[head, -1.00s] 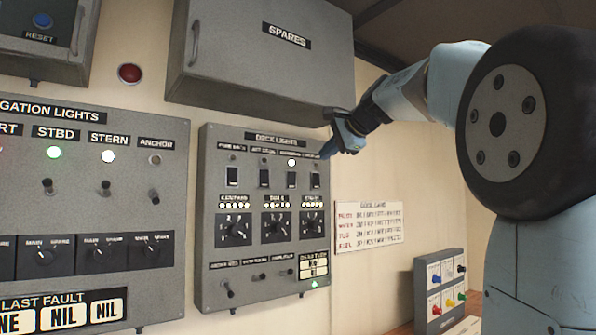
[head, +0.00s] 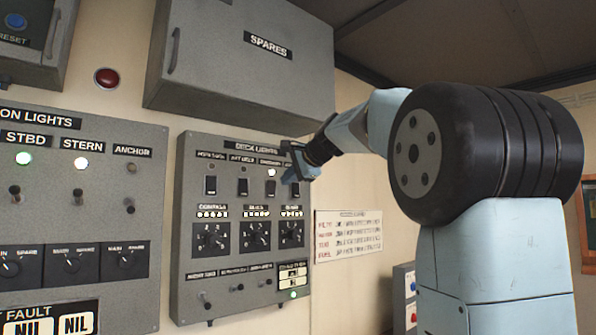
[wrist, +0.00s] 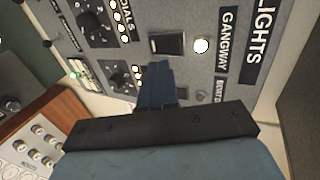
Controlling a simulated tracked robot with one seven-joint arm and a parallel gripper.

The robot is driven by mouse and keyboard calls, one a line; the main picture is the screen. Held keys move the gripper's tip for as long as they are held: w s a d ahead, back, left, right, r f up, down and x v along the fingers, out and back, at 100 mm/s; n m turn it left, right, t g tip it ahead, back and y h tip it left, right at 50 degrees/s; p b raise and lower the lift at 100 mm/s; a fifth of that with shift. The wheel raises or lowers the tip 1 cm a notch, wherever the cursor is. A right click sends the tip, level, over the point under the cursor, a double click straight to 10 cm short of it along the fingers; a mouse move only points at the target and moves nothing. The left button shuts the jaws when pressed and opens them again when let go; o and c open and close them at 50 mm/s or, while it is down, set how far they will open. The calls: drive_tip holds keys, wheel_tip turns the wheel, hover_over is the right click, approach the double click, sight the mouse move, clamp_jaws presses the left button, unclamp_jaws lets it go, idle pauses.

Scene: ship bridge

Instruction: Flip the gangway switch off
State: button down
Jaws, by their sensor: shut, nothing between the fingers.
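The gangway switch (wrist: 167,44) is a black rocker in a pale frame on the grey deck lights panel (head: 187,240). In the head view it is the third rocker (head: 269,187) of the top row. Its lamp (wrist: 201,46) is lit white, beside the GANGWAY label (wrist: 229,40). My gripper (wrist: 157,68) is shut and empty, its fingertips just short of the gangway switch in the wrist view; I cannot tell whether they touch the panel. In the head view my gripper (head: 290,177) is in front of the panel's upper right, partly covering the fourth rocker.
Rotary dials (head: 255,236) and small toggles (head: 238,288) sit below the rockers. The spares cabinet (head: 240,70) juts out above the panel. The navigation lights panel (head: 85,210) is to the left. A paper card (head: 348,236) hangs on the wall to the right.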

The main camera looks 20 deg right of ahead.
sight(273, 181)
drive_tip(key=w, duration=0.1)
drive_tip(key=w+a, duration=0.1)
drive_tip(key=w, duration=0.1)
drive_tip(key=shift+w+a+f, duration=0.1)
drive_tip(key=shift+w, duration=0.15)
drive_tip(key=shift+w+a, duration=0.2)
drive_tip(key=shift+w, duration=0.35)
drive_tip(key=shift+w+a+r, duration=0.1)
drive_tip(key=shift+w+r, duration=0.15)
drive_tip(key=shift+w, duration=0.05)
drive_tip(key=shift+r, duration=0.1)
